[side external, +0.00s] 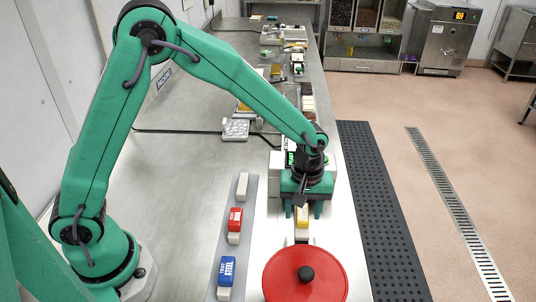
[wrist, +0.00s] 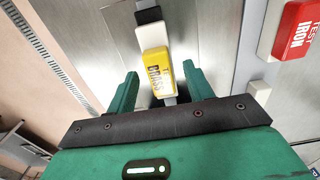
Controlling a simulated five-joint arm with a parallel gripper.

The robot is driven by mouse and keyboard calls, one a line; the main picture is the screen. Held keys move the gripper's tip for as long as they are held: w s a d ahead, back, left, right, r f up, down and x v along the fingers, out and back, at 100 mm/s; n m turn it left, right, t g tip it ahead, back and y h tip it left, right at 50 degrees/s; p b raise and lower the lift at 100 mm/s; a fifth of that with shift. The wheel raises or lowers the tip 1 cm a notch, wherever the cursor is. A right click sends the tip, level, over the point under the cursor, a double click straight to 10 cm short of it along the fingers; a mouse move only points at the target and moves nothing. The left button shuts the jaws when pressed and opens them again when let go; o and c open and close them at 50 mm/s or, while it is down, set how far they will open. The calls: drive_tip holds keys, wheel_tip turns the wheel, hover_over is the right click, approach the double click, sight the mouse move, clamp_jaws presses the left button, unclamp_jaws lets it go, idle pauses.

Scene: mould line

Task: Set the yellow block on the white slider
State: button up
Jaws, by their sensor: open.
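The yellow block (side external: 302,216), lettered BRASS, lies over the white slider (side external: 302,236), which has a black end. My gripper (side external: 303,212) is open above the bench, a finger on each side of the block. In the wrist view my gripper (wrist: 160,80) shows gaps between both fingers and the block.
A grey strip (side external: 230,215) to the left holds a red block (side external: 235,219), a blue block (side external: 227,271) and a bare white piece (side external: 242,186). A red round lid with a black knob (side external: 304,282) stands close in front of the slider.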

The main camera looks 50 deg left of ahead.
drive_tip(key=shift+r, duration=3.85)
drive_tip(key=s+a+r+m+t, duration=0.2)
drive_tip(key=s+a+r+m, duration=0.2)
drive_tip(key=s+a+r, duration=0.45)
drive_tip(key=s+a+r+m+t, duration=0.3)
drive_tip(key=s+a, duration=0.4)
drive_tip(key=s, duration=0.3)
drive_tip(key=shift+a+r+m+t, duration=0.25)
drive_tip(key=shift+r+m, duration=0.35)
drive_tip(key=shift+m, duration=0.4)
